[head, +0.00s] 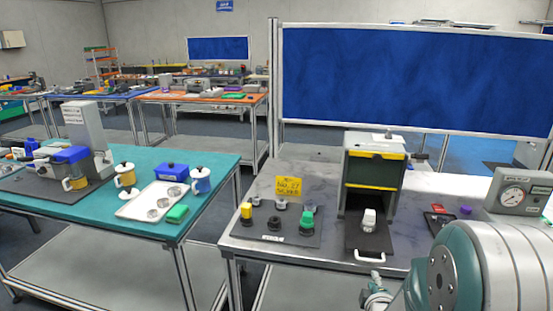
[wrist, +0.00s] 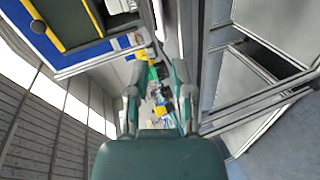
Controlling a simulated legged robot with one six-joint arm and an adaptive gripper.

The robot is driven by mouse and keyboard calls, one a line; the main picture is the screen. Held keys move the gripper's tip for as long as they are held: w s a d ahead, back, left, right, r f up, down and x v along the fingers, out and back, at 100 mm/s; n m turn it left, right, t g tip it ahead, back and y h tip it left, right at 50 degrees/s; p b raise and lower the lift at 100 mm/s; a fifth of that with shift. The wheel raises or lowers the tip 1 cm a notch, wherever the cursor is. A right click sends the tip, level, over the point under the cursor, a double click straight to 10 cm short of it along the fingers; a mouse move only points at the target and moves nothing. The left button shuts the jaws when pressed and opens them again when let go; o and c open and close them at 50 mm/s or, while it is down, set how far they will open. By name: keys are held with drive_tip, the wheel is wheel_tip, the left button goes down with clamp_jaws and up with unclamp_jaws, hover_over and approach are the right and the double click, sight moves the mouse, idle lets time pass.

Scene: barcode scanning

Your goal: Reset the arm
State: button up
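My arm fills the lower right corner of the head view as a large teal and white joint (head: 480,268). In the wrist view my gripper (wrist: 160,95) has its two teal fingers apart, with open space and distant clutter between them. I see nothing held. In the head view I cannot clearly make out the fingers. The grey and yellow machine (head: 375,175) stands on the grey workbench (head: 275,258), left of and beyond my arm. A white item (head: 369,219) sits on its dark pull-out tray.
A dark mat (head: 290,238) with several knobs and a yellow sign (head: 288,185) lies left of the machine. A gauge box (head: 520,192) stands close to my arm at right. A teal table (head: 120,212) with cups and a white tray (head: 140,207) is at left. A blue board (head: 410,80) stands behind.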

drive_tip(key=s+a+r+m+g+y, duration=0.2)
drive_tip(key=s+a+r+m+g, duration=0.2)
drive_tip(key=s, duration=0.7)
drive_tip(key=s+a+r+m+g+y, duration=0.1)
drive_tip(key=s+a+r+m+g, duration=0.3)
drive_tip(key=s+a+r+m, duration=0.4)
drive_tip(key=s+r+m, duration=0.1)
drive_tip(key=s+r, duration=0.1)
drive_tip(key=s, duration=0.2)
drive_tip(key=shift+s+a+m+g+y, duration=0.15)
drive_tip(key=shift+a+m+g+y, duration=0.15)
drive_tip(key=shift+y, duration=0.1)
